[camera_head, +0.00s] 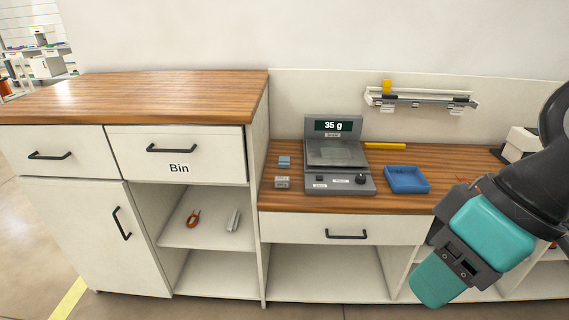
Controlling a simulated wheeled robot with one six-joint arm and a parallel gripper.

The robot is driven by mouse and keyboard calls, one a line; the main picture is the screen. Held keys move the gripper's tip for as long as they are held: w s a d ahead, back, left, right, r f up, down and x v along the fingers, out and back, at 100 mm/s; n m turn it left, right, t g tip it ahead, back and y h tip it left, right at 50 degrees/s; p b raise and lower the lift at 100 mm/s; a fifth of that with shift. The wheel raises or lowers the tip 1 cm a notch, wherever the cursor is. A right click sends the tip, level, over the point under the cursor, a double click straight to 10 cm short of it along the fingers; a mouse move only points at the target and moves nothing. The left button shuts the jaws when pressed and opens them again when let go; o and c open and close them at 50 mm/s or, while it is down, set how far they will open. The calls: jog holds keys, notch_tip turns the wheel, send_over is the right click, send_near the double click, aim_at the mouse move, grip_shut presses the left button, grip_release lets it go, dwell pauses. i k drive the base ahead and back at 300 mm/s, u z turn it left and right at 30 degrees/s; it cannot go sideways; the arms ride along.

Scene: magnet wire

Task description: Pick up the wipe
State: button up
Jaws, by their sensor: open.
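I cannot tell the wipe for certain. A flat, pale grey, sheet-like piece (338,152) lies on the pan of the grey scale (340,183), whose display reads 35 g. My arm, dark with teal parts, reaches in from the right edge in front of the counter. I see no fingertips of my gripper. The arm hides part of the counter's right side and the shelves below.
A blue tray (407,180) and a yellow stick (385,146) lie near the scale. Small boxes (283,172) stand left of it. A red horseshoe-shaped piece (193,219) and a grey piece (233,220) sit on the open shelf under the Bin drawer (205,177). The left wooden top (150,95) is clear.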

aim_at(283, 162)
jog(key=z, duration=0.3)
jog(key=i, duration=1)
jog(key=u, duration=0.85)
jog(key=i, duration=0.5)
jog(key=u, duration=0.6)
